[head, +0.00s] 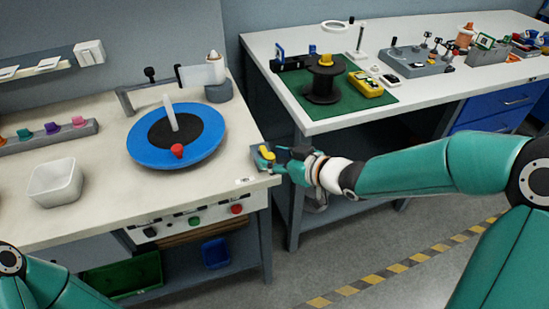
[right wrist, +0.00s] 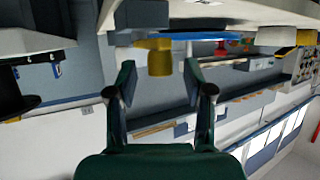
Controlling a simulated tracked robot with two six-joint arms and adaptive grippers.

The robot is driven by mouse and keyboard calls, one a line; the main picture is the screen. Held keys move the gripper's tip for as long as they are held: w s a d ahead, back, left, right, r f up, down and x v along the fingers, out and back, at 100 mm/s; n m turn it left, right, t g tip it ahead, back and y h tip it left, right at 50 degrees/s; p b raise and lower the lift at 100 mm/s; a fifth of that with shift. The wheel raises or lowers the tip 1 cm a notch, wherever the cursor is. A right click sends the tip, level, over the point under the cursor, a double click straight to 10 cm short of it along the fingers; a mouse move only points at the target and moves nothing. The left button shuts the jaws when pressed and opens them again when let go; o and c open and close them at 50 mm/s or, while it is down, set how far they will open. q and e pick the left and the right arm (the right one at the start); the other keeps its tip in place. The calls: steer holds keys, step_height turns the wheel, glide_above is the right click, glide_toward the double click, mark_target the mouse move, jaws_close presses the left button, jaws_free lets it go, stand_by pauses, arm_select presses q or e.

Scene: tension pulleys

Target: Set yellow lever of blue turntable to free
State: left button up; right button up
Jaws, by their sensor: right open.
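The blue turntable (head: 207,126) lies on the left bench, with a black centre, a white post and a red knob (head: 177,150). Its yellow lever (head: 266,153) stands on a small grey block at the bench's right corner. My right gripper (head: 283,161) is just right of the lever, reaching in from the right. In the right wrist view, the open fingers (right wrist: 159,75) are on either side of a yellow piece (right wrist: 160,58), which appears to be the lever, just ahead of the tips. Contact cannot be told. My left gripper is out of view; only part of that arm shows.
A white bin (head: 56,184) and a rack of coloured pieces (head: 45,138) stand left of the turntable. A metal arm with a white-topped post (head: 215,70) stands behind it. The right bench (head: 430,98) holds a black spool (head: 322,82) and a yellow meter (head: 365,84).

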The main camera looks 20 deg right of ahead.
steer(key=shift+x, duration=1)
jaws_close()
steer(key=shift+d+r, duration=0.1)
steer(key=shift+d, duration=0.1)
steer(key=shift+b, duration=0.35)
